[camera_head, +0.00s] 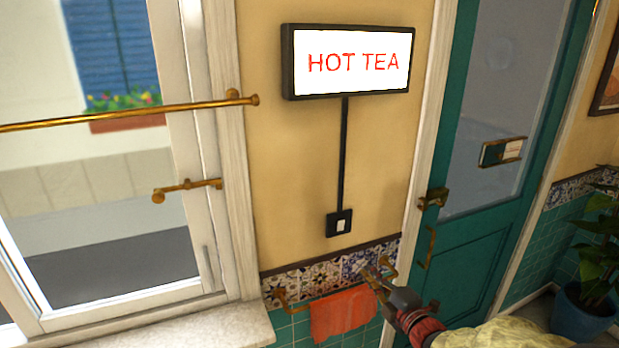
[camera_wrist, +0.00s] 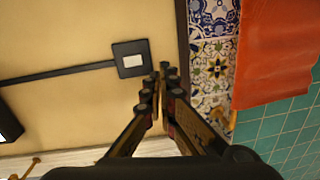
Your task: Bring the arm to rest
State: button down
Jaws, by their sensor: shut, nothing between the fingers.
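My gripper (camera_head: 372,275) is at the lower middle of the head view, in front of the tiled wall strip and just right of the orange towel (camera_head: 342,313). In the wrist view my gripper (camera_wrist: 160,80) has its fingers together with nothing between them. The wrist view shows a black wall switch (camera_wrist: 131,59) just beyond the fingertips, to the left. The same switch shows in the head view (camera_head: 339,223), above the gripper. I cannot tell the exact gap between the fingertips and the wall.
A lit HOT TEA sign (camera_head: 352,62) hangs above the switch. The towel hangs on a brass rail (camera_head: 281,299). A window with a brass rod (camera_head: 120,115) is at left. A teal door (camera_head: 470,220) with a brass handle and a potted plant (camera_head: 590,300) are at right.

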jog(key=s+d+f+m+g+h, duration=0.1)
jog(key=d+f+m+g+h, duration=0.2)
jog(key=f, duration=0.4)
jog(key=s+d+f+m+g+h, duration=0.1)
jog(key=s+d+m+g+h, duration=0.2)
jog(key=s+m, duration=0.35)
jog(key=s+d+f+m+g+h, duration=0.1)
jog(key=s+d+f+m+g, duration=0.2)
jog(key=s+m, duration=0.35)
jog(key=s+a+r+m+g+y, duration=0.1)
jog(key=s+a+r+m+g, duration=0.25)
jog(key=s, duration=0.55)
jog(key=s+a+r+m+g, duration=0.15)
jog(key=s+a+r, duration=0.25)
jog(key=s+r, duration=0.4)
jog(key=s+a+r+t+y, duration=0.1)
jog(key=s+a+r+t, duration=0.1)
jog(key=a+r+t, duration=0.1)
notch_tip(320, 180, up, 3)
jog(key=shift+s+a+f+n, duration=0.15)
jog(key=shift+a+n, duration=0.15)
jog(key=shift+a, duration=0.4)
